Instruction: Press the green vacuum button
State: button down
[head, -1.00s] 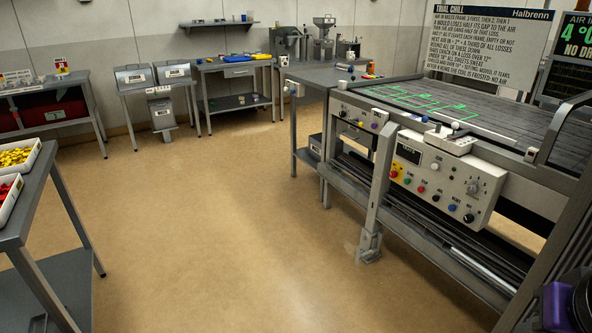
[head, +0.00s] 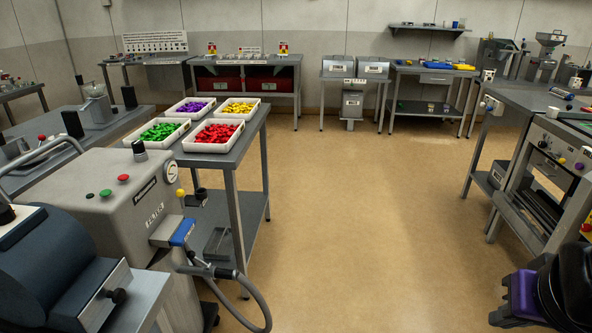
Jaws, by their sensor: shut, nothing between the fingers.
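A small green button (head: 105,193) sits on the sloped top of a grey machine (head: 140,225) at the left of the head view. A red button (head: 123,178) is beside it, a little farther back and to the right. I cannot read a vacuum label next to the green button. A dark purple and black part of my arm shows in the bottom right corner, far across the floor from the green button. My gripper's fingers are not in view.
A dark blue machine (head: 50,270) fills the bottom left, in front of the grey one. A grey table (head: 240,160) with several trays of coloured pieces stands behind. The middle floor (head: 350,230) is clear.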

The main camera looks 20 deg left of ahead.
aim_at(105, 192)
jog(key=u, duration=2.15)
jog(key=i+l, duration=0.25)
jog(key=l, duration=0.15)
jog(key=i+l+u, duration=0.1)
jog(key=i+l, duration=0.15)
jog(key=l, duration=0.15)
jog(key=i+l, duration=0.2)
jog(key=l, duration=0.2)
jog(key=i+l+z, duration=0.2)
jog(key=l, duration=0.2)
jog(key=i+l+z, duration=0.2)
jog(key=l, duration=0.15)
jog(key=k+j+u, duration=0.15)
jog(key=j+u, duration=0.15)
